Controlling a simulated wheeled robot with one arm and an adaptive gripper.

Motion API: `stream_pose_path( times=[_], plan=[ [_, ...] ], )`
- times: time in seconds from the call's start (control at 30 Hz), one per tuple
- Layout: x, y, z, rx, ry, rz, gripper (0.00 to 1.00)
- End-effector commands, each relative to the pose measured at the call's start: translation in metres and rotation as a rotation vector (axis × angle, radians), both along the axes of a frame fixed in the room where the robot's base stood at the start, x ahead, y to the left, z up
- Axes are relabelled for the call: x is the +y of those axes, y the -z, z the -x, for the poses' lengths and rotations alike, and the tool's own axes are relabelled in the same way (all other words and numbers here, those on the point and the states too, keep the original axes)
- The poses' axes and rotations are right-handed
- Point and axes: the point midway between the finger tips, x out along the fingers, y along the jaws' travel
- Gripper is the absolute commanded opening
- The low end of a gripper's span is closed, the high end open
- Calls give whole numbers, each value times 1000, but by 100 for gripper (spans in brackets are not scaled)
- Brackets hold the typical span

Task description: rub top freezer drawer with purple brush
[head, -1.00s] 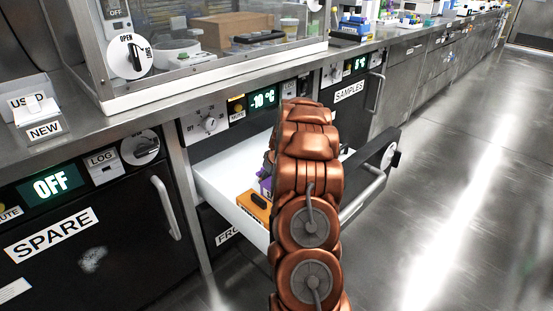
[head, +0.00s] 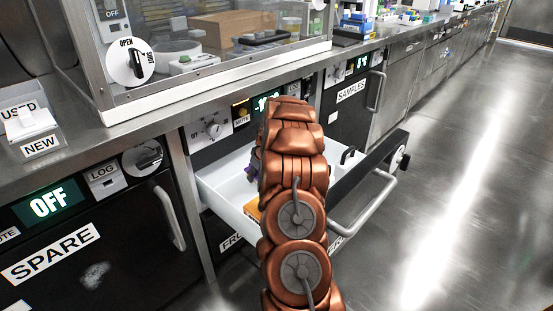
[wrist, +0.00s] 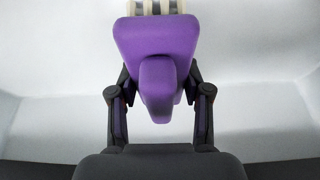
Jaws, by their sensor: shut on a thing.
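The purple brush (wrist: 157,50) is held in my gripper (wrist: 160,92), with its pale and dark bristle end at the top of the wrist view. The fingers sit on both sides of its handle. The white-walled freezer drawer (head: 218,198) is pulled out under the counter in the head view. My arm reaches over it and hides most of its inside. A small purple part shows left of the arm, within the drawer area. The wrist view shows pale drawer surfaces around the brush; whether the bristles touch one cannot be told.
An orange thing (head: 253,209) lies in the drawer, mostly behind my arm. The drawer's front handle (head: 365,205) sticks out to the right. The black SPARE door (head: 95,245) is shut at left. The floor at right is clear.

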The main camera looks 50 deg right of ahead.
Motion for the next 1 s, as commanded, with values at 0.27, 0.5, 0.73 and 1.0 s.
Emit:
stream_pose_path(
  times=[0.27, 0.5, 0.73, 1.0],
  plan=[
    [2, -37, -2, -3, -4, 2, 16],
    [4, -59, -3, -2, -7, 2, 16],
    [6, -77, -5, -4, -10, 2, 16],
    [7, -80, -5, -2, -11, 2, 16]
  ],
)
